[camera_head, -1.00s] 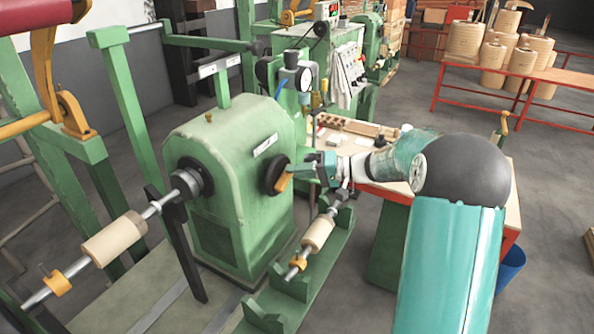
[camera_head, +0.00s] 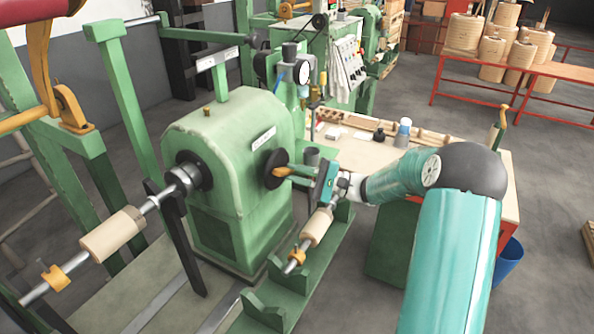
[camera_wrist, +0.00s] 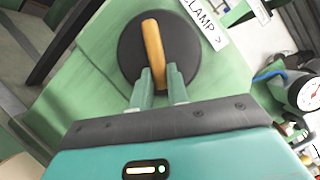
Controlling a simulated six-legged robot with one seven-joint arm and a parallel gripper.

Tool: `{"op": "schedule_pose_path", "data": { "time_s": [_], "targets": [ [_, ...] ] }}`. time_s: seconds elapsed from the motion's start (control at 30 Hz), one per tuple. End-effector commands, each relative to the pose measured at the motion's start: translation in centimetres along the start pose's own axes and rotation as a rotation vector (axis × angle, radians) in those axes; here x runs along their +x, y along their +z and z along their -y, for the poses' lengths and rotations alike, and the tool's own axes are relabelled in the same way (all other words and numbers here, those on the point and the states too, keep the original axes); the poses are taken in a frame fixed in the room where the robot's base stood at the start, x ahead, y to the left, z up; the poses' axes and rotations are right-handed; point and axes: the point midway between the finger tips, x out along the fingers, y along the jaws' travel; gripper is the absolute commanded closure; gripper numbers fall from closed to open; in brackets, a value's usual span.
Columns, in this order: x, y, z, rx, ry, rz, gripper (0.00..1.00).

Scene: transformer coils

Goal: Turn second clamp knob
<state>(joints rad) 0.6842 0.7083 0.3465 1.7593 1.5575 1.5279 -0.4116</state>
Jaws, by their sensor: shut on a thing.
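The clamp knob is a black disc (camera_head: 268,168) with an orange-brown bar handle (camera_head: 284,171) on the right face of the green machine (camera_head: 222,165). In the wrist view the bar handle (camera_wrist: 152,45) stands nearly upright across the black disc (camera_wrist: 181,62). My gripper (camera_head: 310,174) reaches the knob from the right in the head view. In the wrist view my gripper (camera_wrist: 158,86) has its two green fingers close together on either side of the handle's lower end, shut on it. The handle's tip between the fingers is partly hidden.
A label reading "CLAMP >" (camera_wrist: 204,22) sits beside the disc. A shaft with a beige roll (camera_head: 316,227) lies in a green cradle below my gripper. A pressure gauge (camera_head: 302,72) rises behind the machine. A workbench (camera_head: 366,153) stands behind my forearm.

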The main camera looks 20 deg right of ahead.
Motion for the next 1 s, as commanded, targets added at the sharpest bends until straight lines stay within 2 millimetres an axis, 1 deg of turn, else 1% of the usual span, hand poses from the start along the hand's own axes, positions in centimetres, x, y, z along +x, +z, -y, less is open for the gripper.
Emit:
{"op": "schedule_pose_path", "data": {
  "time_s": [0.3,0.6,0.8,1.0],
  "targets": [
    [-0.1,0.1,-0.9,0.278,-0.117,-0.002,1.00],
    [0.0,0.4,-1.6,0.511,-0.214,-0.002,1.00],
    [0.2,0.6,-1.8,0.617,-0.256,-0.001,1.00],
    [0.2,0.7,-2.0,0.673,-0.280,-0.002,1.00]
  ]
}}
